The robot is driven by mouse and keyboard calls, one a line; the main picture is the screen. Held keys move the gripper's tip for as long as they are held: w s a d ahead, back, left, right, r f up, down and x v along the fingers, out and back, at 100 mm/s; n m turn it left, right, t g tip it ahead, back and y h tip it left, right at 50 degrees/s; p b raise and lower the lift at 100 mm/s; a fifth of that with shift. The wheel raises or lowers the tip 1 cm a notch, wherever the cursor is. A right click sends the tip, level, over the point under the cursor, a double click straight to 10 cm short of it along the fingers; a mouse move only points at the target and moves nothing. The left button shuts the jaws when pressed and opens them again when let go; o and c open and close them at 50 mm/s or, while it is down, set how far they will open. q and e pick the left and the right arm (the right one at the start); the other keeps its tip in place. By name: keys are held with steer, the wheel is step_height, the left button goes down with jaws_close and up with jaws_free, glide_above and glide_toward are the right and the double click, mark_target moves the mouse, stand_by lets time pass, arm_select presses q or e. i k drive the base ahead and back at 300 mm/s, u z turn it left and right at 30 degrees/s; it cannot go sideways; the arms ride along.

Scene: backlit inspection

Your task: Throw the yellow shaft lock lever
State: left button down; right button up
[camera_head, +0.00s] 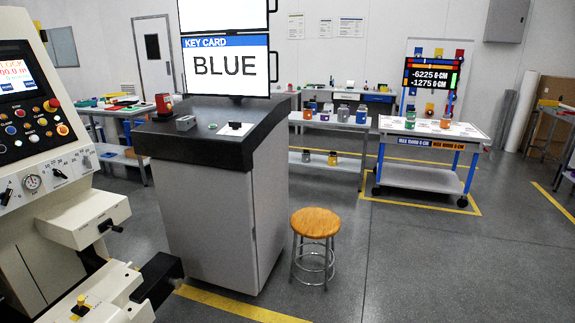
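A small yellow knob (81,300) on a dark base sits on a pale machine surface at the bottom left, close to the picture's lower edge. It looks like the shaft lock lever; it is too small to tell which way it is thrown. The large pale machine (62,219) beside it has a sloped control panel (40,125) with coloured buttons, a dial and a screen. A black block (158,277) sticks out by the pale surface; I cannot tell what it belongs to. Neither of my grippers can be made out.
A grey cabinet (215,215) with a dark top stands right of the machine, under a screen (228,66) reading "KEY CARD BLUE". A wooden-topped stool (315,222) stands beside it. A wheeled table (425,178) is farther back. Floor at the right front is clear.

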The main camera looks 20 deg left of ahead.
mark_target(81, 299)
steer(key=u, duration=0.4)
steer(key=i, duration=1.1)
steer(key=u, duration=1.5)
steer(key=i, duration=0.95)
steer(key=u, duration=0.95)
